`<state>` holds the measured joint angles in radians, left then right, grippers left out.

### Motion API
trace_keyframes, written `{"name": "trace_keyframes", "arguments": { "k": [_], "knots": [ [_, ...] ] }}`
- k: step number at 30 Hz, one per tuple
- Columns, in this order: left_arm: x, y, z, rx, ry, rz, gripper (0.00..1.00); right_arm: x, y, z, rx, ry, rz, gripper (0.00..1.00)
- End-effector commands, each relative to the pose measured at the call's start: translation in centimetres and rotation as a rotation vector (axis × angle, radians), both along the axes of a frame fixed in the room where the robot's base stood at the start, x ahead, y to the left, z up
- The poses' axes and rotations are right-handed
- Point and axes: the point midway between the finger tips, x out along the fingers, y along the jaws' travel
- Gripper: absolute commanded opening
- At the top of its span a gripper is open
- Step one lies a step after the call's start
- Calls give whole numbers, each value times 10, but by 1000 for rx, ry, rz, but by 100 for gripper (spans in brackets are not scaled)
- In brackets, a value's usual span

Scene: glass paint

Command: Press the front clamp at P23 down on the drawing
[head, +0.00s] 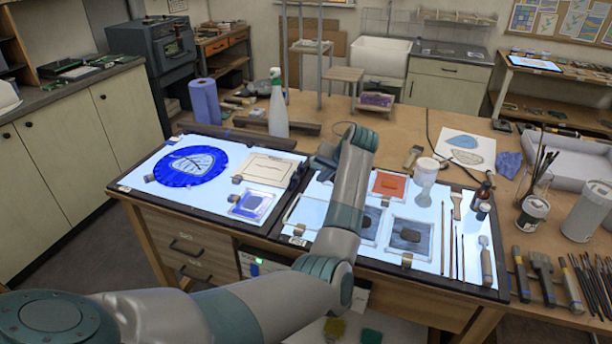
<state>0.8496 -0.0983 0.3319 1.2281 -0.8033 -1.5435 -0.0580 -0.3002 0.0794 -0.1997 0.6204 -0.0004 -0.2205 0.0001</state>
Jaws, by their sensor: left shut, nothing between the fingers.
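My left arm reaches across the bench, and its dark left gripper (296,182) is shut and empty over the divide between the two light panels. Below it, partly behind my forearm, a clear pane (305,212) lies on the right panel. A small clamp (299,230) sits at that pane's front edge; whether it is raised or pressed down is too small to tell. Another small clamp (407,260) is at the front of a grey textured pane (409,235). No P23 label is readable, so I cannot tell which clamp or drawing bears it. My right gripper is out of view.
A blue round piece (190,166), a cream sheet (267,169) and a small blue pane (250,206) lie on the left panel. A spray bottle (278,112) stands behind. A white jar (426,171), small bottles (483,193) and brushes (460,255) stand or lie at right.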

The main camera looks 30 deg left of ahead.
Motion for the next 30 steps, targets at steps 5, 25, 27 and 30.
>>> {"name": "trace_keyframes", "arguments": {
  "k": [5,25,27,30],
  "knots": [
    [7,19,-23,1,5,0,0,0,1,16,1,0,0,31],
    [2,65,-38,0,0,0,0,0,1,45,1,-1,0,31],
    [2,65,-38,0,0,0,0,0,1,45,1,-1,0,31],
    [2,65,-38,0,0,0,0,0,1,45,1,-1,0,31]
  ]
}}
